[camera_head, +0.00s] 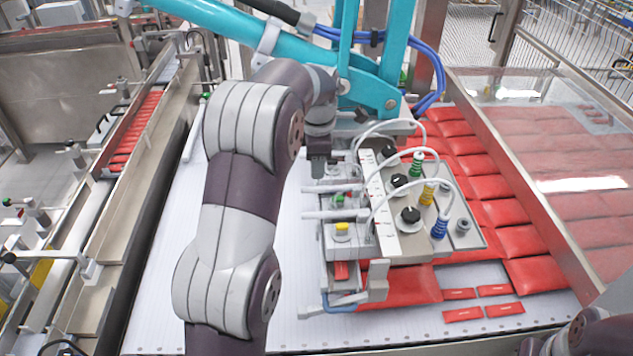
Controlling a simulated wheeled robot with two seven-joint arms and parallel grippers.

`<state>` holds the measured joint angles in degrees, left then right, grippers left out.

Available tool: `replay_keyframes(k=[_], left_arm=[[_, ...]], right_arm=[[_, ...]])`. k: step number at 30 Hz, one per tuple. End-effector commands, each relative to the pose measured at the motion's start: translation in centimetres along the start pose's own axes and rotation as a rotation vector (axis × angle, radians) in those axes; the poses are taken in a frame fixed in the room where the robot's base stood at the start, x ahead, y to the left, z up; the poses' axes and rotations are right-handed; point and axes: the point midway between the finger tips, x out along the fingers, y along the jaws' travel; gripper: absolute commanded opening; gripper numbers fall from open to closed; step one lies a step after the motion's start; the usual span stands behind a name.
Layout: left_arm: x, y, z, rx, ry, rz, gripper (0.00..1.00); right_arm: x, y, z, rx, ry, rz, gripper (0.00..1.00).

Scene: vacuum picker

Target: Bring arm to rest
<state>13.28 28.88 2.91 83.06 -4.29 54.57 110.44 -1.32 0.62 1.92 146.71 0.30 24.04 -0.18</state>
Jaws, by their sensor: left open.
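My left arm reaches up from the bottom edge, left of centre, and bends over at the top. My left gripper (319,168) points down beside the left side of the vacuum picker head (405,205). It is small and dark here, open, and no object shows in it. I cannot tell whether it touches the picker. The picker head has black knobs, coloured fittings and looping white hoses, and hangs from a teal arm (365,75). A part of my right arm shows at the bottom right corner; its gripper is out of view.
Red packets (500,212) lie in rows right of the picker, and several small ones (505,309) lie in front. A white conveyor belt (165,260) runs beneath. A clear guard panel (560,150) bounds the right. A metal side line (125,180) with red packets runs on the left.

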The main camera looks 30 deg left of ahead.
Motion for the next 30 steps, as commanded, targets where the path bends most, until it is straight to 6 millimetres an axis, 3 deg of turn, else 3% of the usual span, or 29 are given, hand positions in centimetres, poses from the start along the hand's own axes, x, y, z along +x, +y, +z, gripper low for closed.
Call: replay_keyframes(k=[2,5,22,23,26,30], left_arm=[[-2.4,0.2,0.0,0.001,0.000,0.001,0.44],[-3.1,0.0,0.0,0.001,0.000,-0.001,0.44],[-2.6,-0.4,0.1,0.029,-0.001,-0.002,0.44],[-2.2,-1.0,0.3,0.069,-0.003,-0.005,0.44],[0.5,-5.2,1.1,0.377,-0.021,-0.017,0.44],[5.1,-14.7,1.7,1.068,-0.068,-0.021,0.44]], right_arm=[[-1.7,0.0,-0.2,0.000,0.000,0.000,0.43],[-2.4,0.0,-0.3,0.000,0.002,0.000,0.43],[-1.9,0.0,-0.2,0.000,0.001,0.000,0.43],[-1.5,0.0,-0.2,0.000,0.001,0.000,0.43],[0.8,0.0,0.1,0.000,0.001,0.000,0.43],[4.6,0.0,0.5,0.000,0.000,0.000,0.43]])
